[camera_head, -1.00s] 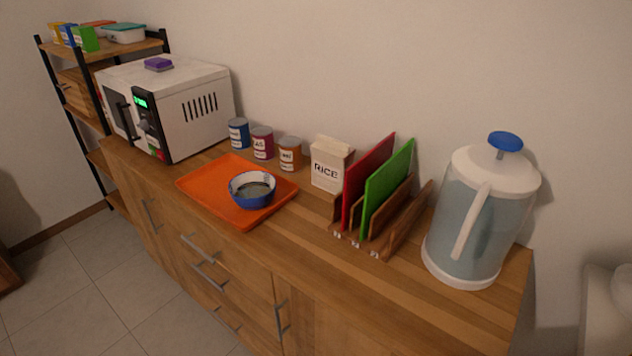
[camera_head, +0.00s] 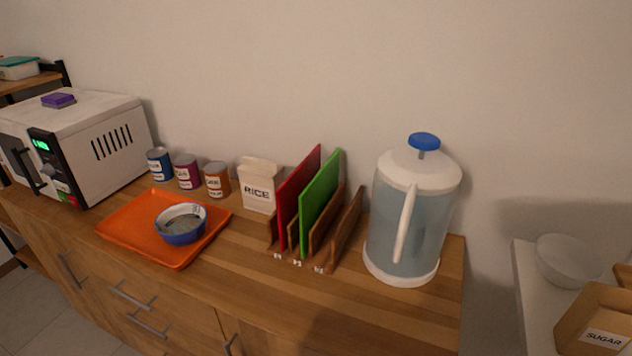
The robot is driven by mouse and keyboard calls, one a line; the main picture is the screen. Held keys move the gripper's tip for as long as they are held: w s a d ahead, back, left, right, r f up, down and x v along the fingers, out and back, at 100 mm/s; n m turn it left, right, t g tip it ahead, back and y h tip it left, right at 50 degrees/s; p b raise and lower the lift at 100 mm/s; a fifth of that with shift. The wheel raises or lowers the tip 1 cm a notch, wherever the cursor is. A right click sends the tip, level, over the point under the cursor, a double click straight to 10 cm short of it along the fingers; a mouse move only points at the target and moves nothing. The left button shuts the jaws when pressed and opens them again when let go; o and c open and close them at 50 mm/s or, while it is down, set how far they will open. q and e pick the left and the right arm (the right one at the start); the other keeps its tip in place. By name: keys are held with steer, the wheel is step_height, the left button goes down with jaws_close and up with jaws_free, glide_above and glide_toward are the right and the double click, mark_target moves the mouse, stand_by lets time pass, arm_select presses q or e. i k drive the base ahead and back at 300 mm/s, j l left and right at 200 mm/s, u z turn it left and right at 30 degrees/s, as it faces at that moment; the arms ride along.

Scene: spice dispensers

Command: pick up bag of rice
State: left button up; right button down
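The bag of rice (camera_head: 260,186) is a small beige packet labelled RICE. It stands upright on the wooden counter near the wall, between an orange-labelled can and the rack of cutting boards. Its front faces me and its lower right edge is close to the rack. Neither of my grippers shows in the head view.
Right of the rice, a wooden rack holds a red board (camera_head: 298,196) and a green board (camera_head: 320,200). Several cans (camera_head: 217,180) stand to its left. An orange tray (camera_head: 122,226) bears a blue bowl (camera_head: 181,224). A large jug (camera_head: 412,215) stands right. Bare counter lies in front.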

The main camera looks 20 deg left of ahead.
mark_target(259, 179)
steer(key=j+z, duration=0.25)
steer(key=j, duration=0.2)
steer(key=k+j+z, duration=0.2)
steer(key=j, duration=0.2)
steer(key=j+z, duration=0.25)
steer(key=j, duration=0.2)
steer(key=k+j+z, duration=0.2)
steer(key=j, duration=0.2)
steer(key=j+z, duration=0.25)
steer(key=j, duration=0.2)
steer(key=k, duration=0.05)
